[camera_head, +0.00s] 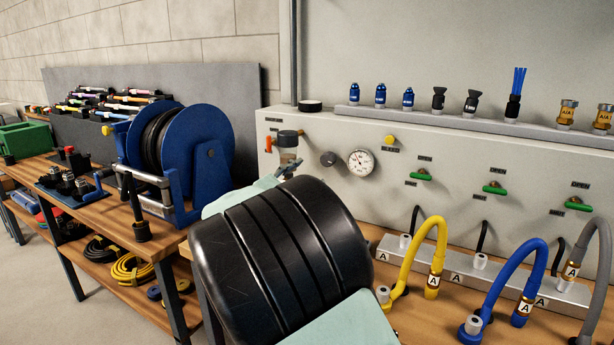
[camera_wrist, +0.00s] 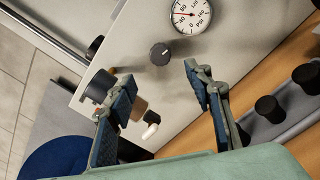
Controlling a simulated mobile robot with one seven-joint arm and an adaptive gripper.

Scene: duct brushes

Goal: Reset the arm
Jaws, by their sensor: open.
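My gripper (camera_wrist: 157,76) shows in the wrist view with its two dark blue-padded fingers spread apart and nothing between them. It faces the pale panel (camera_wrist: 130,30), with the dark knob (camera_wrist: 162,54) beyond the fingertips. In the head view, my black and pale green arm fills the lower middle and hides most of the gripper. The same panel (camera_head: 330,130) stands behind the arm. I cannot tell the exact gap between the fingertips and the panel.
A pressure gauge (camera_head: 361,162) and green valve handles (camera_head: 495,188) sit on the panel. Yellow (camera_head: 427,250) and blue (camera_head: 513,280) hoses arch over the bench at right. A blue hose reel (camera_head: 197,150) stands left of my arm. Fittings line the upper shelf (camera_head: 450,120).

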